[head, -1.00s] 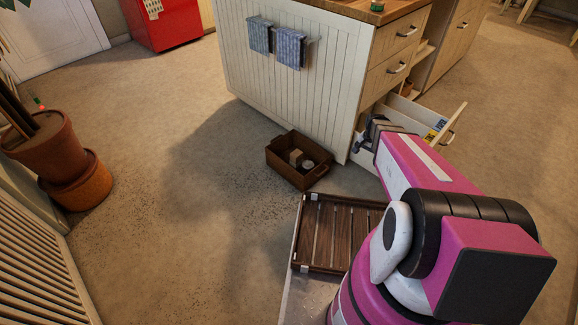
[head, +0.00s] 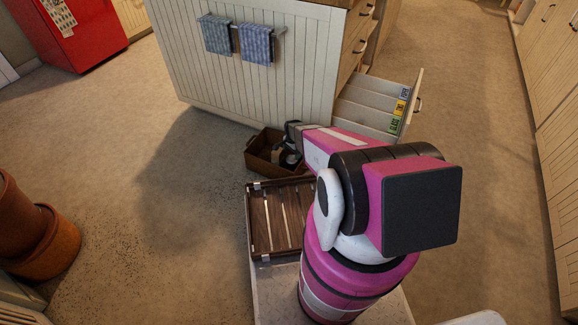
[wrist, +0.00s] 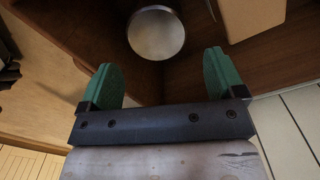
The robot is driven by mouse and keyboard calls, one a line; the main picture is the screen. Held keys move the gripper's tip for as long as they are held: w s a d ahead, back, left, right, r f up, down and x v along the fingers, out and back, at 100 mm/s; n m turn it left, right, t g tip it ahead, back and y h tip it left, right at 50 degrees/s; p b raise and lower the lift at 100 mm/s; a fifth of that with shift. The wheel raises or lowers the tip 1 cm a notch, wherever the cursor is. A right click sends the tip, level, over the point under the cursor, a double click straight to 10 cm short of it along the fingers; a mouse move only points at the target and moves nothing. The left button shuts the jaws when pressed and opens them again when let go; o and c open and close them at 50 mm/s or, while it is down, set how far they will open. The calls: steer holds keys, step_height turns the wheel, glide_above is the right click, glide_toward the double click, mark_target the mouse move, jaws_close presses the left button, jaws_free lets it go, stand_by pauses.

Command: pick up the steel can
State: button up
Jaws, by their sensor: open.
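The steel can (wrist: 156,32) shows as a round grey metal top inside a brown wooden crate (wrist: 250,62). In the head view the crate (head: 262,164) stands on the floor by the island's corner, and I cannot make out the can there behind my arm. My gripper (wrist: 160,62) is open, with two green fingers spread apart and nothing between them. It is over the crate, with the can ahead of the gap between the fingertips. In the head view my gripper (head: 290,156) covers the crate's right part.
A tan box (wrist: 248,14) lies right of the can in the crate. A slatted wooden tray (head: 262,255) is in front of the crate. An open drawer (head: 370,116) with coloured labels juts from the island (head: 240,85). Terracotta pots (head: 42,245) stand at left.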

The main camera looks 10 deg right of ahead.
mark_target(292, 159)
step_height(292, 159, down, 9)
steer(key=shift+s, duration=0.15)
stand_by(0.4)
steer(key=c, duration=0.7)
